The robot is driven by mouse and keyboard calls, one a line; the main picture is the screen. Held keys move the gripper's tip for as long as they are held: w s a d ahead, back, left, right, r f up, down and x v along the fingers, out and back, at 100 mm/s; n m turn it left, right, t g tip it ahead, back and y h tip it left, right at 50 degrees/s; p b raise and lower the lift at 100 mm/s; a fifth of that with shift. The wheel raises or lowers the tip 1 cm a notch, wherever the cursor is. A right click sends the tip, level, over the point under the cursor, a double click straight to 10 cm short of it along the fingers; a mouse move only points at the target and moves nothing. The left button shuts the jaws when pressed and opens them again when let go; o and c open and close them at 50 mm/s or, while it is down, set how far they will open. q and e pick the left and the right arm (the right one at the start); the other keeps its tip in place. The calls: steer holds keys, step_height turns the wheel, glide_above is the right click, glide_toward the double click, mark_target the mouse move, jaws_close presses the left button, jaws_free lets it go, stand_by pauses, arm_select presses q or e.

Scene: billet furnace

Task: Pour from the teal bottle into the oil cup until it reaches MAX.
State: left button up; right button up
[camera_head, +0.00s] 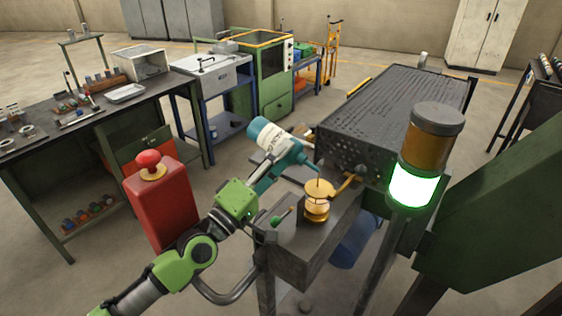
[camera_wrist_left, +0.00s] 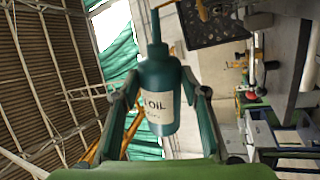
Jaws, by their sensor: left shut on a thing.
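The oil cup (camera_head: 317,205) is brass with a glowing amber middle and stands on the machine's dark ledge. The spout tip is just above it, and a thin brown line runs down between them. The MAX mark and level are too small to read. My right gripper is not in view.
A brass arm (camera_head: 345,184) rises beside the cup toward the perforated dark machine (camera_head: 385,115). A signal lamp (camera_head: 413,187) glows green close on the right. A small green-ended item (camera_head: 281,219) lies on the ledge. A red post with a button (camera_head: 160,200) stands left of my arm.

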arm_select(q)
steer(key=shift+r+m+g+h, duration=0.3)
steer(key=shift+r+m, duration=0.2)
steer(key=shift+m, duration=0.4)
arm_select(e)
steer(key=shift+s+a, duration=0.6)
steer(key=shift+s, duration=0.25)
arm_select(q)
steer(key=shift+d, duration=0.1)
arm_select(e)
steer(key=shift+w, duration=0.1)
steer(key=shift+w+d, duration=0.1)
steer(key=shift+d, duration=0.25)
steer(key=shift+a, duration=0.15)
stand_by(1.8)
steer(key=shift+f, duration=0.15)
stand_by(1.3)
